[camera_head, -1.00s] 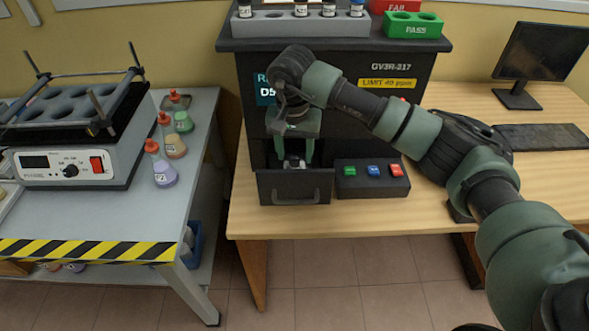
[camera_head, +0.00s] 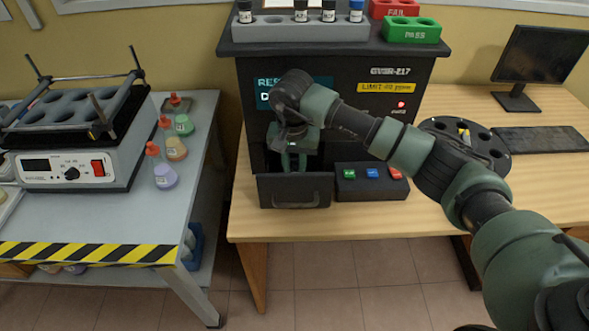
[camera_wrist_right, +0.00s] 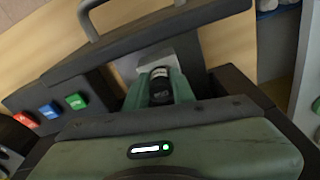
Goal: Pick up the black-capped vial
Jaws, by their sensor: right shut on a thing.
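The black-capped vial (camera_wrist_right: 160,88) stands between the green fingers of my right gripper in the right wrist view. My right gripper (camera_head: 294,164) reaches down into the open drawer (camera_head: 295,191) of the dark analyser, and its fingers are shut on the vial. In the head view the gripper and drawer front hide this vial. The wrist view shows the cap from above, and the vial's lower part is hidden. My left gripper is not in view.
A grey rack (camera_head: 285,29) with black- and blue-capped vials sits on the analyser, beside the green PASS block (camera_head: 412,33) and red FAIL block (camera_head: 393,8). A button box (camera_head: 370,188) stands right of the drawer. A round black holder (camera_head: 432,175) lies partly behind my arm.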

